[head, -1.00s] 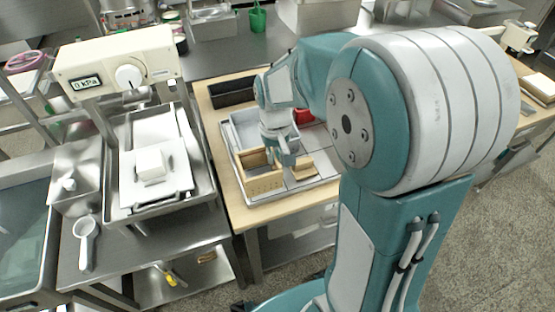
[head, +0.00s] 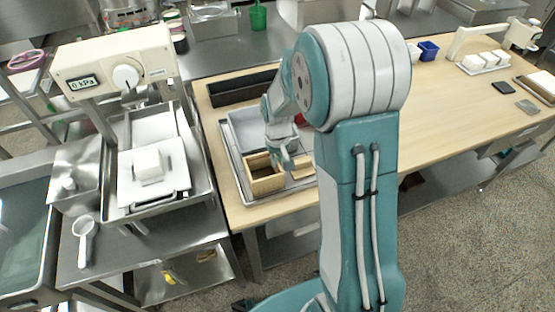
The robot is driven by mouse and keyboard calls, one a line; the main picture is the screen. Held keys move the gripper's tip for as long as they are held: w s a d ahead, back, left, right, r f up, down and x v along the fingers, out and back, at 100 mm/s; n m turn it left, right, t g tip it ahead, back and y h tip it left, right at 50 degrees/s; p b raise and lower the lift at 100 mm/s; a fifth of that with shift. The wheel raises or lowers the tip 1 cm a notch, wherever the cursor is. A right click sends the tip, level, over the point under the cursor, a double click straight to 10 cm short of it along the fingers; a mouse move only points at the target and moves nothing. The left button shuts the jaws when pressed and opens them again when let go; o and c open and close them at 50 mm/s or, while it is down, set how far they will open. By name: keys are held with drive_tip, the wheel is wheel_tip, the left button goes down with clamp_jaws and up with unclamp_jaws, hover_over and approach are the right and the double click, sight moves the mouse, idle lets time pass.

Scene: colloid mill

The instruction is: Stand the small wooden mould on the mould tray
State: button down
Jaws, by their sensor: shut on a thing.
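The small wooden mould (head: 264,184) is an open-topped light wooden box, upright in the front left part of the metal mould tray (head: 236,177). My gripper (head: 286,166) points down at the mould's right side and is shut on its right wall. The fingertips are small and partly hidden, and I cannot tell whether the mould's underside touches the tray. A second light wooden piece (head: 301,172) lies close to the right of the gripper, partly hidden by my arm.
A grey bin (head: 248,128) stands behind the mould, and a black box (head: 235,90) lies beyond the tray. The press with its gauge (head: 115,70) stands on the left. My arm hides the tray's right side. The wooden table (head: 440,115) is largely bare further right.

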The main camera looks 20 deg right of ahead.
drive_tip(key=shift+a, duration=0.25)
drive_tip(key=c, duration=0.8)
unclamp_jaws()
drive_tip(key=shift+a, duration=0.2)
drive_tip(key=shift+o, duration=0.2)
drive_tip(key=shift+a, duration=0.2)
drive_tip(key=shift+d+r, duration=0.1)
drive_tip(key=shift+d, duration=0.3)
drive_tip(key=shift+r, duration=0.35)
wheel_tip(320, 180, up, 11)
drive_tip(key=s+a+r+t, duration=0.2)
drive_tip(key=s+r, duration=0.3)
drive_tip(key=s, duration=0.5)
drive_tip(key=s+a+r+t, duration=0.1)
drive_tip(key=s+r+t, duration=0.2)
drive_tip(key=s, duration=0.8)
wheel_tip(320, 180, up, 3)
drive_tip(key=shift+a+f+t, duration=0.1)
drive_tip(key=shift+a+t, duration=0.2)
drive_tip(key=shift+a, duration=0.1)
